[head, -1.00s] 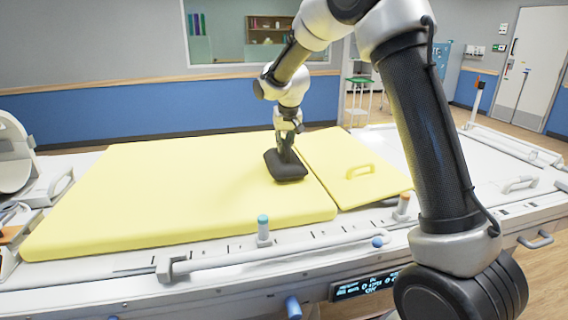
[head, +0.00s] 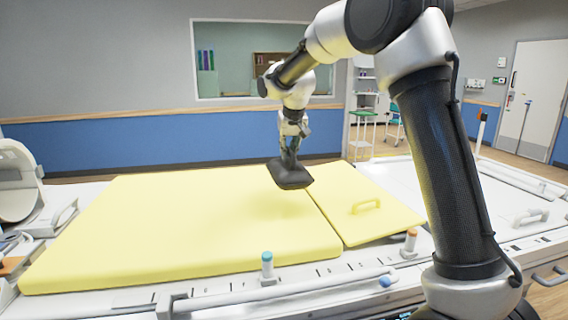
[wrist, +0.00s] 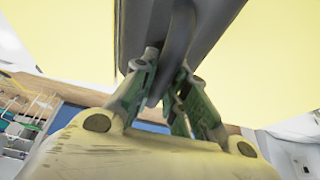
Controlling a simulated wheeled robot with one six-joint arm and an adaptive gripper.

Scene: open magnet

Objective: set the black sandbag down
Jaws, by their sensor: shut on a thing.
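The black sandbag (head: 290,174) hangs from my gripper (head: 289,152) over the yellow pad (head: 180,225) on the scanner table. In the head view the bag is near the pad's right part, by the seam with a second yellow piece. It looks raised off the pad, though the exact gap is hard to judge. In the wrist view my gripper's green fingers (wrist: 168,90) are closed on the dark bag (wrist: 200,30), with yellow pad surface behind it.
The second yellow piece (head: 375,230) with a loop handle lies to the right. A white rail with a teal-capped post (head: 267,265) and an orange-capped post (head: 411,243) runs along the table's near edge. The pad's left part is clear.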

